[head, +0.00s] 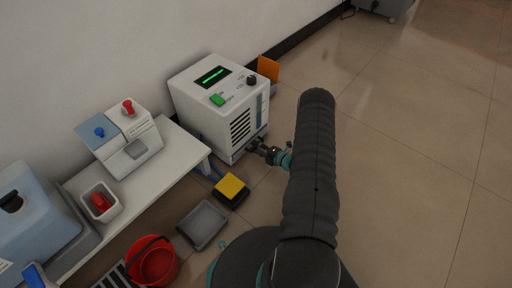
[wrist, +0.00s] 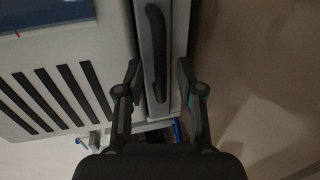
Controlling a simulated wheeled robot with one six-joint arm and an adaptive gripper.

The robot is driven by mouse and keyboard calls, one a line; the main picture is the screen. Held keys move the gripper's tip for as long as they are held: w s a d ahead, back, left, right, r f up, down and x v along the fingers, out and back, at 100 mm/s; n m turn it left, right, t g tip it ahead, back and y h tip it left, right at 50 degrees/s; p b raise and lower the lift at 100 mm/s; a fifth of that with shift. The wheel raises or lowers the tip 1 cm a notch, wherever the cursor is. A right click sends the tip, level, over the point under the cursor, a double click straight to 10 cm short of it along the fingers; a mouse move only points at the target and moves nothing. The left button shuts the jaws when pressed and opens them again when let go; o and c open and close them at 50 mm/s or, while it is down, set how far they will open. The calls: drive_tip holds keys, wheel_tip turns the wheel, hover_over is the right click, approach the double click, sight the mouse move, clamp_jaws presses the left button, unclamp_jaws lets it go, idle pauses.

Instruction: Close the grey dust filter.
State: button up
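The grey dust filter seems to be the narrow grey panel (wrist: 173,40) with a dark upright handle (wrist: 155,50) on the white machine, seen close in the wrist view. How far it stands out I cannot tell. The white machine (head: 205,110) stands against the wall in the head view, with a green-lit display and a slotted vent. My gripper (wrist: 158,75) is open and empty, its two fingers apart on either side of the handle's lower part. Whether they touch it I cannot tell. In the head view my gripper (head: 255,147) is at the machine's lower right front.
A white bench (head: 180,155) holds a grey-white device (head: 130,150) and a small bin (head: 92,210). On the floor are a yellow-topped block (head: 231,187), a grey tray (head: 203,225) and a red bucket (head: 158,268). An orange panel (head: 268,68) stands behind the machine. The floor at right is clear.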

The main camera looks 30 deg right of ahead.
drive_tip(key=v, duration=1)
drive_tip(key=shift+s+d+r, duration=0.1)
drive_tip(key=shift+s+d, duration=0.1)
drive_tip(key=shift+s, duration=0.15)
